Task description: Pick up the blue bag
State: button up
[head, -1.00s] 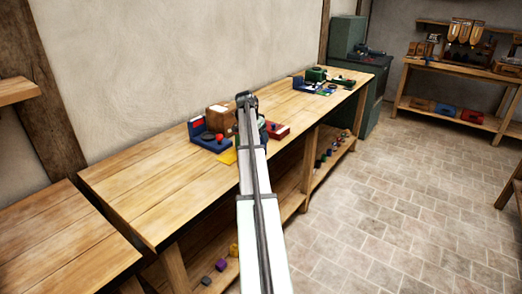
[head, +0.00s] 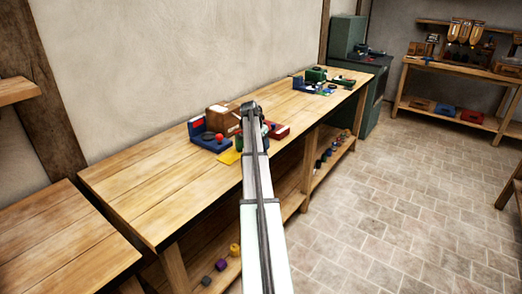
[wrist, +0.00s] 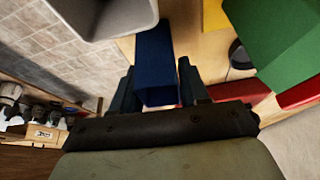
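A dark blue block-like thing (wrist: 155,65), which looks like the blue bag, stands between my gripper's two fingers in the wrist view. My gripper (wrist: 158,80) is open, with one finger on each side of it. The fingers look very close to its sides, and I cannot tell whether they touch. In the head view my gripper (head: 250,108) is over the long wooden bench (head: 150,190), beside a brown box (head: 222,120). My own arm hides what is right under it there.
Close in the wrist view are a green block (wrist: 280,40), a red thing (wrist: 240,91) and a grey container (wrist: 105,15). The bench's near left is clear.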

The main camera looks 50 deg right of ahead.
jog(key=c, duration=0.6)
jog(key=shift+r, duration=0.1)
